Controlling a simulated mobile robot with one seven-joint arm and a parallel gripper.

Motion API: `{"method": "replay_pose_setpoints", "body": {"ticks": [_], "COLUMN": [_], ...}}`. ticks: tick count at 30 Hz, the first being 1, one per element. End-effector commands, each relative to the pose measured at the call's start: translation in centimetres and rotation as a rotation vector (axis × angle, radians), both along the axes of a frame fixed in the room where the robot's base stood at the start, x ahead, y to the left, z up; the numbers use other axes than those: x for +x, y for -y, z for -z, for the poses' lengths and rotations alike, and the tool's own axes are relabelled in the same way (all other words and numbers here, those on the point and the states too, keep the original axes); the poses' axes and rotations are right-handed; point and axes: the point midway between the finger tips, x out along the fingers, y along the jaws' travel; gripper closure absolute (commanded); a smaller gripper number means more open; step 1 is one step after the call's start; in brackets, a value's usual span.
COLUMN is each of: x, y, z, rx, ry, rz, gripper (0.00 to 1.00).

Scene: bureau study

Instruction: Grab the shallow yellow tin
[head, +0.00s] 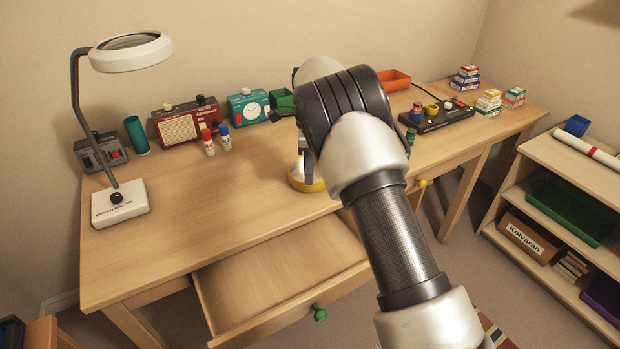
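The shallow yellow tin (308,186) sits on the desk top near the front edge, above the pulled-out drawer. Only its yellow left and front rim shows; my arm hides its right side. My gripper (301,174) points down right at the tin, with its lower end over or inside the rim. My arm covers most of the gripper and the fingers are too small to read. I cannot tell whether they touch the tin or are open or shut.
The wooden desk (230,225) is clear left of the tin. A magnifier lamp (120,204) stands at the left. A red radio (185,125), glue bottles (208,142), a teal clock (248,107) and a black tray (436,118) line the back. An empty drawer (280,280) juts out in front.

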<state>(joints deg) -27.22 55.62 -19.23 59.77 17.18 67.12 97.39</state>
Motion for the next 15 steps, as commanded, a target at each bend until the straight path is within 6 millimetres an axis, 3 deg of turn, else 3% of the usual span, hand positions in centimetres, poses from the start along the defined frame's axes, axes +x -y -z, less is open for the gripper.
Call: {"method": "replay_pose_setpoints", "body": {"ticks": [1, 6, 13, 15], "x": [-0.1, -0.1, 0.0, 0.0], "y": [-0.1, -0.1, -0.1, -0.1], "z": [1.3, 3.3, 3.4, 3.4], "rx": [-0.001, -0.001, 0.000, 0.000], "ry": [-0.003, -0.001, 0.000, 0.000], "rz": [-0.001, -0.001, -0.001, 0.000], "gripper": [0.76, 0.76, 0.76, 0.86]}}
